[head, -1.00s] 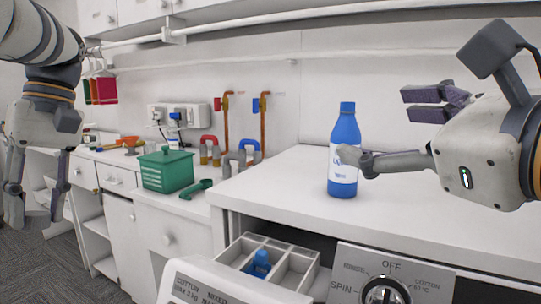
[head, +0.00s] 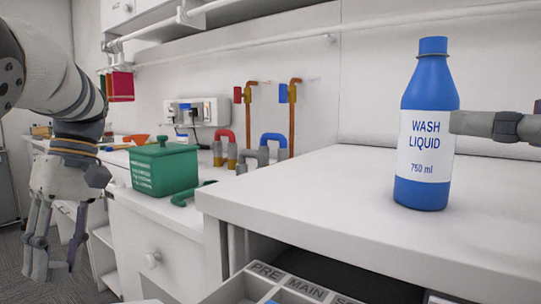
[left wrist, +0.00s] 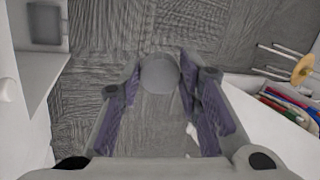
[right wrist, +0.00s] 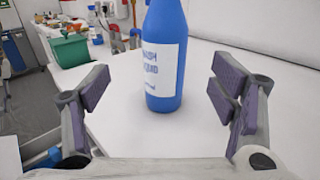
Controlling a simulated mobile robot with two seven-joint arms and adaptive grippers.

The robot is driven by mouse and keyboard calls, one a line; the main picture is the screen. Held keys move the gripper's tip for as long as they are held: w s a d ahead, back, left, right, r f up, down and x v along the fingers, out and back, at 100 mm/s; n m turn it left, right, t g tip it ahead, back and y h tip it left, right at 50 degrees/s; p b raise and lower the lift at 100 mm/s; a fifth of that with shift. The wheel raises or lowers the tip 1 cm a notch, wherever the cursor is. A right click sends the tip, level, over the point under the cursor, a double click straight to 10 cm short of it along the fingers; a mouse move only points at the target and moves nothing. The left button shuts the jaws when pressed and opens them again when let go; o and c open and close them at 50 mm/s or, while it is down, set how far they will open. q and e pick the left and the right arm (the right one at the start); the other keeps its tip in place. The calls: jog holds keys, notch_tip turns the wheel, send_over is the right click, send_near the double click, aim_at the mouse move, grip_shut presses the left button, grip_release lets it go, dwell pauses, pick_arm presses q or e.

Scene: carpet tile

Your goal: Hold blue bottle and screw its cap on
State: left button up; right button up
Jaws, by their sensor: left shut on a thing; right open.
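The blue bottle (head: 424,185) stands upright on the white worktop, its white label reading WASH LIQUID 750 ml. A blue cap-like band (head: 433,46) is at its top; I cannot tell how tightly it sits. In the right wrist view the bottle (right wrist: 166,75) stands ahead, between the spread fingers of my open, empty right gripper (right wrist: 160,90). In the head view only part of a right finger shows at the bottle's right. My left gripper (head: 55,255) hangs low at the left, pointing down. In the left wrist view it is shut on a grey round thing (left wrist: 158,74).
A washing machine drawer (head: 285,275) marked PRE and MAIN is open below the worktop's front edge. A green lidded box (head: 165,168), a green scoop (head: 188,195) and pipes with red and blue handles are at the left back. The worktop around the bottle is clear.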

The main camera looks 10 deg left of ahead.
aim_at(444, 116)
pick_arm(q)
jog(key=shift+s+r, duration=0.15)
jog(key=shift+c, duration=0.2)
pick_arm(e)
jog(key=shift+s+r, duration=0.15)
jog(key=shift+s, duration=0.1)
pick_arm(q)
jog(key=shift+r, duration=0.25)
jog(key=shift+t, duration=0.5)
jog(key=r+p, duration=0.1)
jog(key=r, duration=0.1)
jog(key=r+p, duration=0.1)
jog(key=r, duration=0.1)
jog(key=s+r+p, duration=0.1)
jog(key=r+p, duration=0.1)
jog(key=shift+r, duration=0.35)
jog(key=shift+w+f+b, duration=0.2)
jog(key=shift+f+b, duration=0.2)
jog(key=shift+f, duration=0.5)
pick_arm(e)
jog(key=x, duration=0.7)
jog(key=shift+w, duration=0.1)
pick_arm(q)
jog(key=shift+s, duration=0.1)
pick_arm(e)
jog(key=shift+d, duration=0.1)
